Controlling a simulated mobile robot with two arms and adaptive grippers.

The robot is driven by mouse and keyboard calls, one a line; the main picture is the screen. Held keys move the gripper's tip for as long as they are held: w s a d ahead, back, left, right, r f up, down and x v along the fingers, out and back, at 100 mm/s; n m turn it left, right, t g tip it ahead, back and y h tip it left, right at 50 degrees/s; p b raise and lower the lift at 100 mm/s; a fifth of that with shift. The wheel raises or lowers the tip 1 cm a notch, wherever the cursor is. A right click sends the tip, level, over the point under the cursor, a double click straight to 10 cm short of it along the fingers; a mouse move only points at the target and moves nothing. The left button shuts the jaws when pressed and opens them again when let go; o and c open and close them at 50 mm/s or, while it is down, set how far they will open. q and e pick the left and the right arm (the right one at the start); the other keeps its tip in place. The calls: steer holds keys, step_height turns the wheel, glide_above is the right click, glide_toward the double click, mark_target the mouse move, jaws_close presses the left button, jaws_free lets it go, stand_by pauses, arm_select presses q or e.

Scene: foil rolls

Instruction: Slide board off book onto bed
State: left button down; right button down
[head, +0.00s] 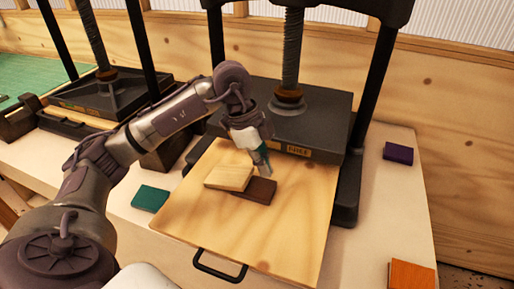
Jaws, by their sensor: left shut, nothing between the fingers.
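A small pale wooden board (229,177) lies partly over a dark brown book (262,190), covering the book's left part. The right part of the book shows bare. Both are on the large wooden bed (290,235), which extends forward from the press and has a black handle at its front edge. My left gripper (262,172) points down just right of the board, over the bare part of the book. Its fingers are shut and empty. Whether the fingertips touch the board or the book cannot be told. My right gripper is out of view.
The dark press (315,110) with its screw and posts stands behind the bed. A second press (105,90) is at the left. A green book (150,198), a purple book (398,153) and an orange book (412,275) lie on the pale table. The bed's front and right are clear.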

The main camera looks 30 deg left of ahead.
mark_target(237, 174)
arm_select(q)
step_height(237, 174, down, 2)
steer(key=shift+f+p, duration=0.2)
steer(key=shift+p, duration=0.15)
steer(key=shift+s+a+p, duration=0.2)
steer(key=shift+a+p, duration=0.1)
steer(key=shift+a, duration=0.75)
steer(key=shift+s+a, duration=0.1)
steer(key=shift+a, duration=0.35)
steer(key=a, duration=0.2)
steer(key=s+a, duration=0.1)
steer(key=a, duration=0.2)
steer(key=shift+s+b, duration=0.1)
steer(key=shift+b, duration=0.2)
steer(key=shift+d, duration=0.15)
